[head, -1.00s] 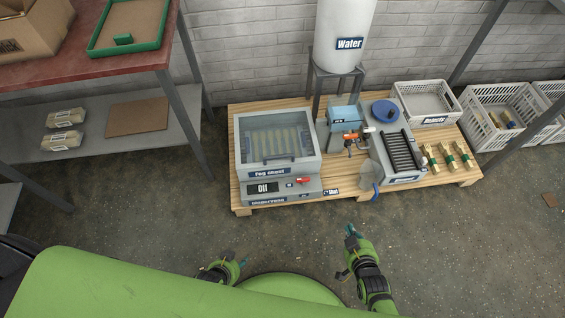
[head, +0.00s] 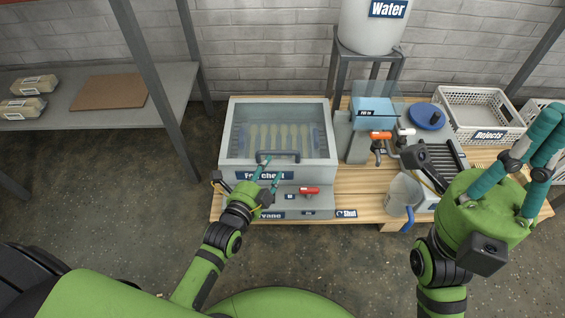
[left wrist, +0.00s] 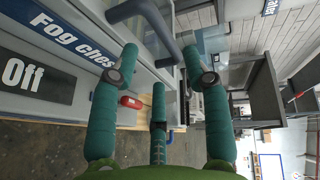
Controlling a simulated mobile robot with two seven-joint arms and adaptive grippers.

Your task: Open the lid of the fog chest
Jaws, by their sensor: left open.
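The fog chest (head: 232,160) is a grey box with a clear lid (head: 240,112) that lies shut, pale rods showing through it. A dark bar handle (head: 278,154) is on the lid's front edge; it also shows in the left wrist view (left wrist: 155,22). My left gripper (head: 268,174) is open at the chest's front, its teal fingers just below the handle. In the left wrist view (left wrist: 160,65) the handle shows between and beyond the spread fingertips; contact is unclear. My right gripper (head: 538,150) is raised at the right, away from the chest; its opening is unclear.
Below the lid is a panel with a red switch (head: 309,190) and an "Off" display (left wrist: 38,75). A blue box (head: 375,108), water tank (head: 370,25) and rejects crate (head: 455,102) stand to the right. A shelf (head: 60,118) is at the left. Floor in front is clear.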

